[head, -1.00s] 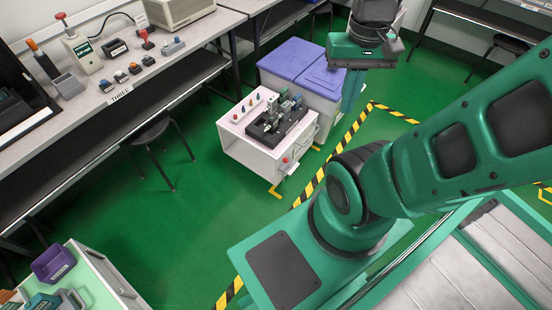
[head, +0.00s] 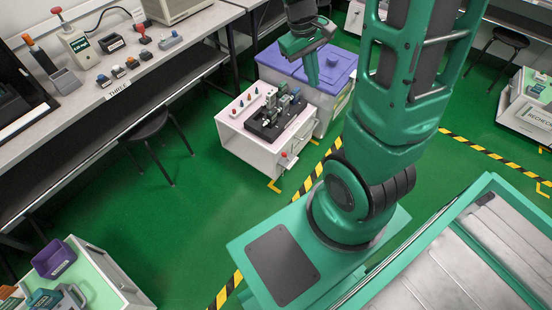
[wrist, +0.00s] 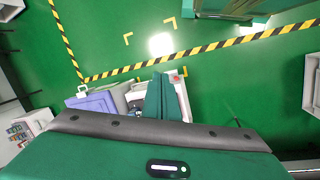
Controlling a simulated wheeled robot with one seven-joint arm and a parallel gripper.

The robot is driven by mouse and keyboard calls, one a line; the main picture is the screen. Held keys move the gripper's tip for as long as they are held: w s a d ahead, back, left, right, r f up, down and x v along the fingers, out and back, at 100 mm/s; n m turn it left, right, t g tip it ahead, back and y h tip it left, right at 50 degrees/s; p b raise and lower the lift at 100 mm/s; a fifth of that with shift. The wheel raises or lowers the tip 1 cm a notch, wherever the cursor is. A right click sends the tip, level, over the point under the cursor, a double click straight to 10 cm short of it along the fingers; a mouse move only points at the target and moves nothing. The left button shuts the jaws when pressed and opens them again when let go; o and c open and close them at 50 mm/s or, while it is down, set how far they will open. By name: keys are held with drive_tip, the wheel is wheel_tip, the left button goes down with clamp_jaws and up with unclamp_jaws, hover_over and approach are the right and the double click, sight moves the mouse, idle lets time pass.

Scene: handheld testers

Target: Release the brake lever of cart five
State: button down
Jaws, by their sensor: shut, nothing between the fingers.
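A white cart (head: 247,150) stands mid-floor, with a dark tester fixture on top. A small red-tipped lever (head: 285,155) sits on its front side, probably a brake lever; its position is too small to judge. I can read no number on this cart. My gripper (head: 313,80) is high, above and behind the cart near the purple-lidded bins, apart from the lever. In the wrist view, my gripper (wrist: 166,80) shows its teal fingers together and empty, hiding part of the white cart (wrist: 182,90).
Purple-lidded bins (head: 325,68) stand against the cart's back. A long workbench (head: 130,80) with testers runs along the left, a stool (head: 148,125) beside it. Other carts stand at lower left (head: 100,270) and right (head: 530,105). Green floor is clear in front of the white cart.

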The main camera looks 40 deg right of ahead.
drive_tip(key=w+a+f+n+h, duration=0.2)
drive_tip(key=w+f+n, duration=0.2)
drive_tip(key=w+f, duration=0.5)
drive_tip(key=w+a+f+n+h, duration=0.1)
drive_tip(key=w+a+f+n, duration=0.4)
drive_tip(key=f, duration=0.8)
drive_tip(key=a+f+n+t, duration=0.1)
drive_tip(key=f+n, duration=0.3)
drive_tip(key=f, duration=0.9)
drive_tip(key=a+f+n+t+h, duration=0.1)
drive_tip(key=a+f+n, duration=0.2)
drive_tip(key=f, duration=1)
drive_tip(key=shift+s+a+n+h, duration=0.3)
drive_tip(key=shift+s+a+n, duration=0.1)
drive_tip(key=shift+n, duration=0.3)
drive_tip(key=shift+d, duration=0.1)
drive_tip(key=d+f, duration=0.6)
drive_tip(key=d, duration=0.3)
drive_tip(key=shift+w+d+f, duration=0.2)
drive_tip(key=shift+d, duration=0.1)
drive_tip(key=shift+w+a+r, duration=0.1)
